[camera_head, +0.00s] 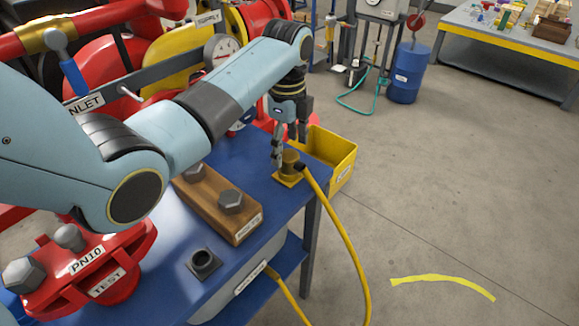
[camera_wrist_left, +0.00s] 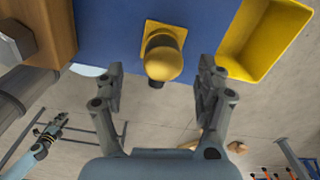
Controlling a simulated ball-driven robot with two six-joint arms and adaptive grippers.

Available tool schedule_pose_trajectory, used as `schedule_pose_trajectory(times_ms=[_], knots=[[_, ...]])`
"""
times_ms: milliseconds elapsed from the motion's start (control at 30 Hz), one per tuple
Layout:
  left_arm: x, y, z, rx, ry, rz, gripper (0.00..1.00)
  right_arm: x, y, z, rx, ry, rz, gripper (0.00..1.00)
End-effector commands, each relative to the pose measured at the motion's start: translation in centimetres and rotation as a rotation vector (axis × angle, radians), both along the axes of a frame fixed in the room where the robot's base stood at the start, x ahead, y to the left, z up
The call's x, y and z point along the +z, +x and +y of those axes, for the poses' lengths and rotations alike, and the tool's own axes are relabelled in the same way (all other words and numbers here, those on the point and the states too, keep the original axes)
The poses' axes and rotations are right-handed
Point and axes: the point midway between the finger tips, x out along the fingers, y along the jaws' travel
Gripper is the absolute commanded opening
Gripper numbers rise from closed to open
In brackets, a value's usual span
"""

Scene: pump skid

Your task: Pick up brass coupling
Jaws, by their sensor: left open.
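The brass coupling (camera_head: 290,161) stands upright on a small yellow plate at the corner of the blue bench. It also shows in the left wrist view (camera_wrist_left: 163,62), seen from above, with a dark fitting on its near side. My left gripper (camera_head: 288,140) is open at the coupling, one finger overlapping its left edge in the head view. In the left wrist view my left gripper (camera_wrist_left: 160,80) has its fingers spread, with the coupling in line between them and slightly beyond the tips. My right gripper (camera_wrist_left: 52,130) seems to show small at lower left there, too small to read.
A yellow bin (camera_head: 335,160) stands right beside the coupling, past the bench edge. A yellow hose (camera_head: 345,235) hangs from the coupling's side toward the floor. A wooden block with bolts (camera_head: 215,205) and a dark square socket (camera_head: 203,262) sit on the bench.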

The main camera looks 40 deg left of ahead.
Motion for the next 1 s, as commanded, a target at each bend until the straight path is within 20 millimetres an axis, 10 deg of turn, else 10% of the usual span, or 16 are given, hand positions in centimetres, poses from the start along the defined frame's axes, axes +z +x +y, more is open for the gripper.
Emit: schedule_pose_trajectory(times_ms=[533,1000], knots=[[-4.1,0.3,0.0,0.0,0.0,0.0,0.71,0.0,2.0,2.2,-0.007,0.026,-0.031,0.4],[-4.1,0.3,0.0,0.0,0.0,0.0,0.09,0.1,1.4,1.3,-0.004,0.015,-0.022,0.4]])
